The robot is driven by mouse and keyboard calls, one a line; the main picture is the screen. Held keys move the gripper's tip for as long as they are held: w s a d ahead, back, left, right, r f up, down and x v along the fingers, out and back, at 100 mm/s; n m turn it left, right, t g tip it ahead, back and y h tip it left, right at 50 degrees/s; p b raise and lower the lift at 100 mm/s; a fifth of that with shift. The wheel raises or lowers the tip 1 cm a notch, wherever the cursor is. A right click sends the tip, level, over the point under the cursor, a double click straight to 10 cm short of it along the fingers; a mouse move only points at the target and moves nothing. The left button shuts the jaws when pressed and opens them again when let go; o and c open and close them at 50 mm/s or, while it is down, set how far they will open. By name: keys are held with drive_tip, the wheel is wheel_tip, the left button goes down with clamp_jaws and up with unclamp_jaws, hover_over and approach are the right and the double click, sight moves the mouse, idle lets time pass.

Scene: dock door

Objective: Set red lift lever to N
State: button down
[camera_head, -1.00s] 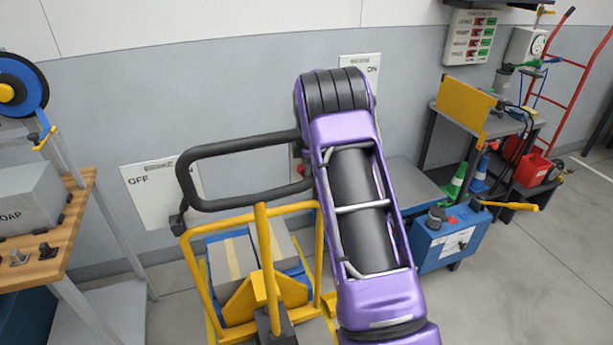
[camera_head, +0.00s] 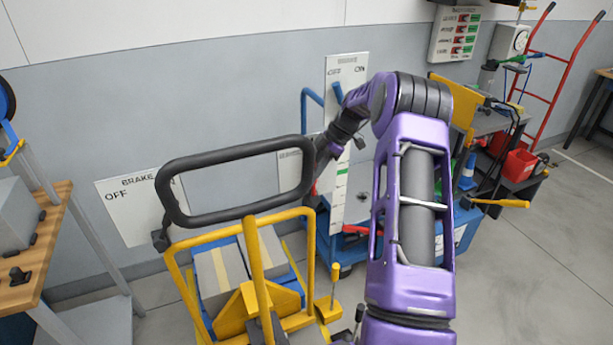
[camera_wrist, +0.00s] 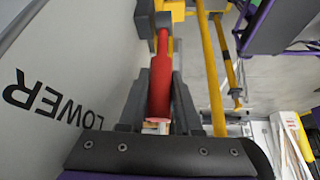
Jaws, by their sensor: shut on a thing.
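The red lift lever (camera_wrist: 161,78) runs up the middle of the wrist view, between the two dark fingers of my gripper (camera_wrist: 158,100). The fingers are shut on it. Beside it on the left, a pale panel (camera_wrist: 40,75) carries the word LOWER, upside down in this view. No N mark is readable. In the head view my gripper (camera_head: 322,158) is low beside the wall, partly behind the black loop handle. A small label plate (camera_head: 291,172) shows next to it, and the lever is mostly hidden there.
A black loop handle (camera_head: 236,150) on a yellow pallet truck (camera_head: 257,240) stands close in front. A blue cart (camera_head: 332,255) and a workbench (camera_head: 500,135) stand to the right.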

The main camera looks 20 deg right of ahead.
drive_tip(key=shift+d+y, duration=0.35)
drive_tip(key=shift+y, duration=0.05)
drive_tip(key=c, duration=0.9)
unclamp_jaws()
drive_tip(key=shift+d, duration=0.1)
drive_tip(key=p+v, duration=0.1)
drive_tip(key=v, duration=1.6)
drive_tip(key=shift+d, duration=0.2)
drive_tip(key=shift+r, duration=0.15)
